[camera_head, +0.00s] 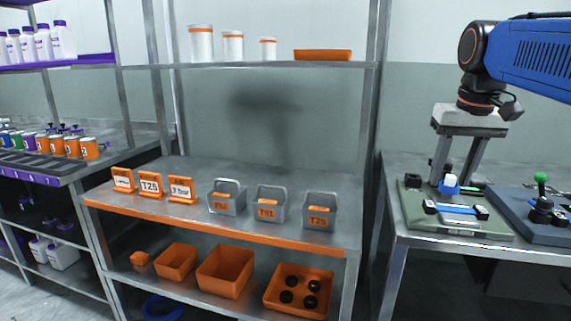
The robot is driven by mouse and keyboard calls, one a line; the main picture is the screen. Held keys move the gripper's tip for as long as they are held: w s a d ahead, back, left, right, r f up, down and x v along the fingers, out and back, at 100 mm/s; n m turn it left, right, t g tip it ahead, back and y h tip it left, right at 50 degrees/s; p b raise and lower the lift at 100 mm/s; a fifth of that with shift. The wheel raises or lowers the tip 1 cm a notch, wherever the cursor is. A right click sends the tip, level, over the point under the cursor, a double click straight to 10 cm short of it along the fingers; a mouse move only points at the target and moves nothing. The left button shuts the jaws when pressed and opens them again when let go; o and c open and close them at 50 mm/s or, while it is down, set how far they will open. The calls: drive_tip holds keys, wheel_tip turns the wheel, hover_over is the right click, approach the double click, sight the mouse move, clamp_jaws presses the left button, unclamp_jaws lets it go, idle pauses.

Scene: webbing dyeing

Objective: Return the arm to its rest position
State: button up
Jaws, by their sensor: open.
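My blue arm (535,52) reaches in from the upper right. My gripper (455,180) points down from it, with its two grey fingers apart and nothing seen clamped between them. The fingertips are low over the back of a grey-green fixture (470,230) on the right-hand table. A small white and blue part (449,187) on that fixture shows between and just in front of the fingers. I cannot tell whether a finger touches it. A blue strip (455,209) lies across the fixture's front between black blocks.
A dark blue fixture (535,215) with a green-knobbed lever stands beside it at the right. A metal post (372,150) rises left of the table. The rack holds grey bins (269,207), orange signs (150,187), an orange tray (322,54) and lower orange bins (226,270).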

drive_tip(key=s+a+f+n+t, duration=0.1)
drive_tip(key=s+a+f, duration=0.2)
drive_tip(key=s+f, duration=0.5)
drive_tip(key=s+a+f+t, duration=0.1)
drive_tip(key=s+a+f, duration=0.2)
drive_tip(key=s+f, duration=0.6)
wheel_tip(320, 180, down, 9)
drive_tip(key=shift+s+a+r+n, duration=0.2)
drive_tip(key=shift+n, duration=0.2)
